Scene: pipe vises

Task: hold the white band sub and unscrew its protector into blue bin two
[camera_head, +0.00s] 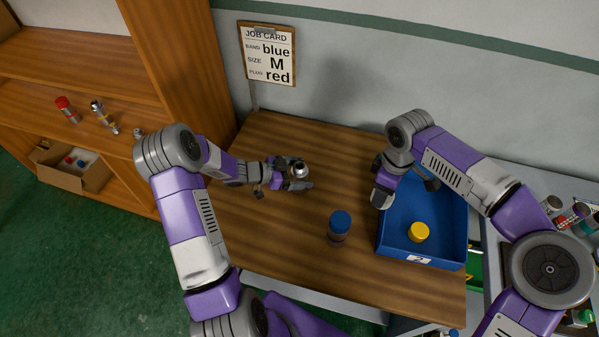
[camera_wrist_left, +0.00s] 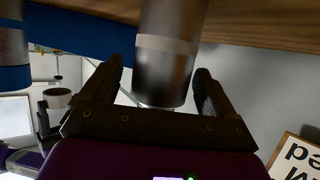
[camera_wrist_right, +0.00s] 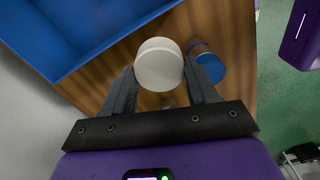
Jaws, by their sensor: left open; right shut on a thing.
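The metal sub (camera_head: 300,169) stands on the table between the fingers of my left gripper (camera_head: 291,182). In the left wrist view the sub (camera_wrist_left: 168,50) shows a pale band around its grey body. The open fingers (camera_wrist_left: 157,95) lie either side of it, with a gap visible. My right gripper (camera_head: 381,190) is at the left wall of the blue bin (camera_head: 444,200), which has a label reading 2. In the right wrist view it is shut on a round white protector (camera_wrist_right: 160,64), clear of the sub. A yellow protector (camera_head: 418,232) lies in the bin.
A blue-capped sub (camera_head: 339,227) stands on the table (camera_head: 270,235) between my arms, left of the bin. A job card (camera_head: 268,54) hangs at the back wall. Shelves (camera_head: 80,60) with more parts are at the left. A cluttered grey surface is at the right.

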